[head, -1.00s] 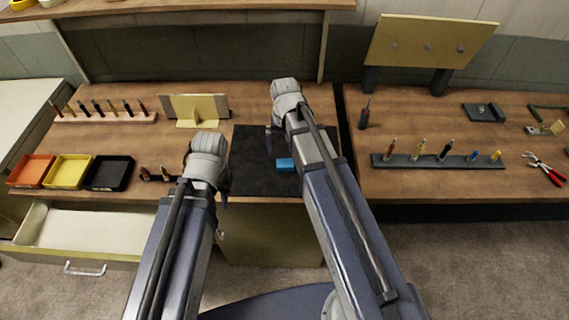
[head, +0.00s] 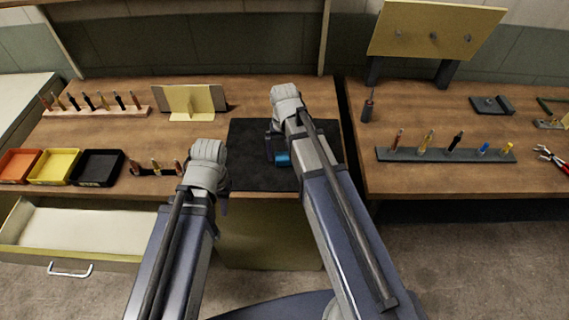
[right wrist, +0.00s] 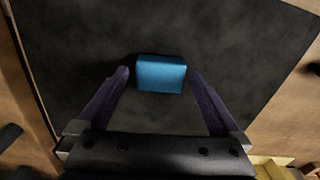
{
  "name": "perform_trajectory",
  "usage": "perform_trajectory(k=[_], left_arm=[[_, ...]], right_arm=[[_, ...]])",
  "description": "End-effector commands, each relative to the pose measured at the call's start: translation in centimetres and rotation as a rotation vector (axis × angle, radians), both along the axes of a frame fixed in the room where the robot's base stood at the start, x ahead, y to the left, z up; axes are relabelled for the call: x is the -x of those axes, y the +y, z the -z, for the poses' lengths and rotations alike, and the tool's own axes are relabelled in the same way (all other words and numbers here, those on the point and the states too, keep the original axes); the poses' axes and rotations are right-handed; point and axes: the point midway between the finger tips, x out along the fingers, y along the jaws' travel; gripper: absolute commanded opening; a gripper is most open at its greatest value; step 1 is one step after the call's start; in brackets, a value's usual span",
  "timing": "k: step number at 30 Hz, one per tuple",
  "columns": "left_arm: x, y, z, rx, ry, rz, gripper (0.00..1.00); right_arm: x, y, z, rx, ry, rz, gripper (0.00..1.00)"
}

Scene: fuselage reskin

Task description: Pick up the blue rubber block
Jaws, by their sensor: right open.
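The blue rubber block (head: 283,159) lies on the black mat (head: 262,180), partly hidden by my right arm in the head view. In the right wrist view the block (right wrist: 161,73) shows whole on the dark mat. My right gripper (head: 274,150) is open, pointing down at the block. In its wrist view the right gripper's fingertips (right wrist: 159,75) stand on either side of the block, with a gap on each side. My left gripper (head: 222,205) hangs by the mat's front left corner, its jaws mostly hidden behind the wrist.
Orange, yellow and black trays (head: 97,168) stand at the left above an open drawer (head: 80,228). A small tool holder (head: 156,170) is near my left wrist. A tool rack (head: 446,155) and red-handled pliers (head: 551,157) are on the right bench.

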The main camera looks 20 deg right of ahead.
Motion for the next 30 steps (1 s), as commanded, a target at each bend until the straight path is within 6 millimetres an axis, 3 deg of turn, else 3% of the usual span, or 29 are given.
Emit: perform_trajectory(k=[7, 27, 30], left_arm=[[0.00, 0.00, -0.02, 0.000, 0.000, 0.000, 0.27], [0.00, 0.00, -0.01, 0.000, 0.000, 0.000, 0.27], [0.00, 0.00, -0.01, 0.000, 0.000, 0.000, 0.27]], right_arm=[[0.01, 0.02, -0.02, 0.000, 0.000, 0.000, 0.98], [0.02, 0.02, -0.01, 0.000, 0.000, 0.000, 0.22], [0.02, 0.02, -0.01, 0.000, 0.000, 0.000, 0.18]])
